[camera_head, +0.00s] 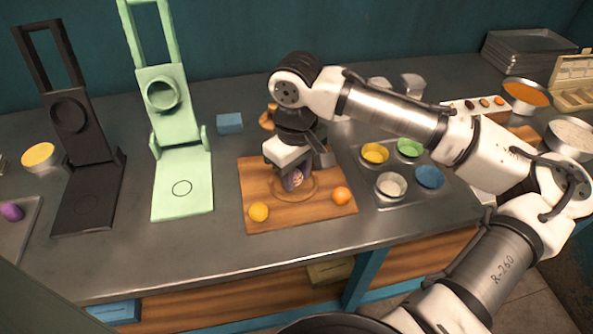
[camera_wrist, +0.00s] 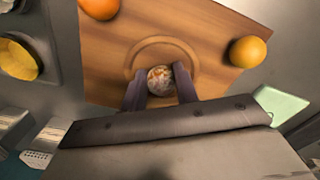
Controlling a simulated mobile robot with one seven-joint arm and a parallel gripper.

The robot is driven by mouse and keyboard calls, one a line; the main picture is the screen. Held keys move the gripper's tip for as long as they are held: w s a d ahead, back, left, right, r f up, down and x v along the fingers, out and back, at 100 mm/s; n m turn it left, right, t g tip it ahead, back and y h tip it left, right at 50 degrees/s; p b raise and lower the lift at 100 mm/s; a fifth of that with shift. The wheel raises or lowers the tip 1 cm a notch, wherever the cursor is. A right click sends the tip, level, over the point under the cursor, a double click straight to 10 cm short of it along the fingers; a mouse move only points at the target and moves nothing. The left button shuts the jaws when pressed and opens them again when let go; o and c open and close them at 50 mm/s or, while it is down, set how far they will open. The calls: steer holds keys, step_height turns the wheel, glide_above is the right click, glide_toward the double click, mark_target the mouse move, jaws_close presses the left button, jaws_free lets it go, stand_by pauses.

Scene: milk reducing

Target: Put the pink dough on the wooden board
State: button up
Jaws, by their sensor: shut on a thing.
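The wooden board (camera_head: 256,180) lies on the grey counter and has a round ring marked at its middle; it also shows in the wrist view (camera_wrist: 225,25). My gripper (camera_head: 292,180) is low over that ring, pointing down. In the wrist view my gripper (camera_wrist: 160,88) is shut on a speckled, pale pinkish ball (camera_wrist: 160,78), which seems to be the pink dough. The ball is inside the ring as seen from above. In the head view the fingers hide most of it. I cannot tell whether it touches the board.
A yellow ball (camera_head: 258,212) and an orange ball (camera_head: 341,196) sit on the board's front corners. A tray (camera_head: 408,199) with several coloured bowls stands to the right. A green press (camera_head: 182,190) and a black press (camera_head: 88,205) stand to the left. A blue block (camera_head: 229,123) lies behind.

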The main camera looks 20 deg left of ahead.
steer(key=shift+f, duration=0.1)
steer(key=o, duration=1.5)
steer(key=shift+r+p, duration=3.5)
steer(key=shift+r, duration=0.05)
steer(key=shift+s+f, duration=0.1)
steer(key=shift+f, duration=0.05)
